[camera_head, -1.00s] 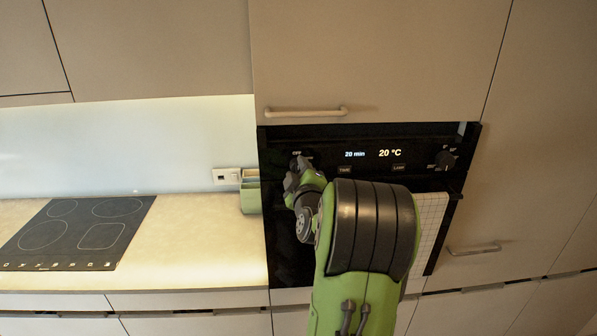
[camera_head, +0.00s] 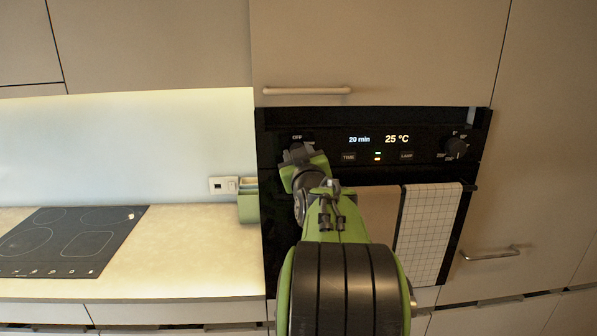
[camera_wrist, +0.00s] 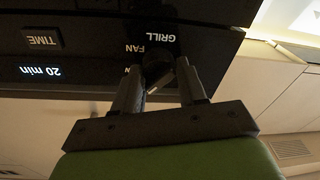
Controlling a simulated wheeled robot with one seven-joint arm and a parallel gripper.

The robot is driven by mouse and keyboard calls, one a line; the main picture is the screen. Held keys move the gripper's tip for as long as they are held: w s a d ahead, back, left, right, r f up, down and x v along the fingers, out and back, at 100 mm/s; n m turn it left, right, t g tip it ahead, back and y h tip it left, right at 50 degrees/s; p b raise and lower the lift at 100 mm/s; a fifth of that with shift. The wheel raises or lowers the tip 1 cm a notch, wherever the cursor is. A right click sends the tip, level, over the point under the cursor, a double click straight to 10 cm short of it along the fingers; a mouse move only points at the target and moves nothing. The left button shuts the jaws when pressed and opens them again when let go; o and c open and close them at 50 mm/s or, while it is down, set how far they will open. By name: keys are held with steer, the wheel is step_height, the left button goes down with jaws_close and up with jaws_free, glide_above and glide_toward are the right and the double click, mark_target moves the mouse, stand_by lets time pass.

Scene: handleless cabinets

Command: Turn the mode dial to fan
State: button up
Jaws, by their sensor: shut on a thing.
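The black oven panel (camera_head: 420,148) has a dark mode dial at its left end, under an "OFF" label. In the wrist view the dial (camera_wrist: 158,68) sits between my fingertips, beside the upside-down "FAN" and "GRILL" labels. My gripper (camera_head: 298,155) is at this dial and shut on it; in the wrist view my gripper (camera_wrist: 165,85) has a finger on each side of it. The dial is mostly hidden by the gripper in the head view. I cannot tell for sure which label its pointer faces.
The panel display (camera_head: 380,140) reads "20 min" and "25 °C", with small lights below. A second dial (camera_head: 456,147) is at the right. Cloths hang on the oven front, one a checked towel (camera_head: 428,225). A green box (camera_head: 248,203) stands on the counter (camera_head: 190,260) left of the oven.

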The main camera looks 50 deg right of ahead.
steer(key=m+b, duration=0.3)
steer(key=m, duration=0.1)
steer(key=shift+f+h, duration=0.15)
steer(key=shift+h, duration=0.15)
steer(key=m+b, duration=0.2)
steer(key=m, duration=0.3)
steer(key=shift+g+h+b, duration=0.3)
steer(key=shift+g+b, duration=0.05)
steer(key=shift+g, duration=0.05)
steer(key=m+b, duration=0.2)
steer(key=m, duration=0.2)
steer(key=shift+m+g, duration=0.3)
steer(key=shift+m, duration=0.1)
steer(key=shift+f+m+b, duration=0.1)
steer(key=shift+m+b, duration=0.45)
steer(key=shift+m, duration=1.15)
steer(key=shift+w, duration=0.1)
steer(key=o, duration=1)
steer(key=shift+h, duration=0.3)
steer(key=b+v, duration=0.2)
steer(key=v, duration=1.3)
steer(key=shift+s+a, duration=0.2)
steer(key=shift+a, duration=0.15)
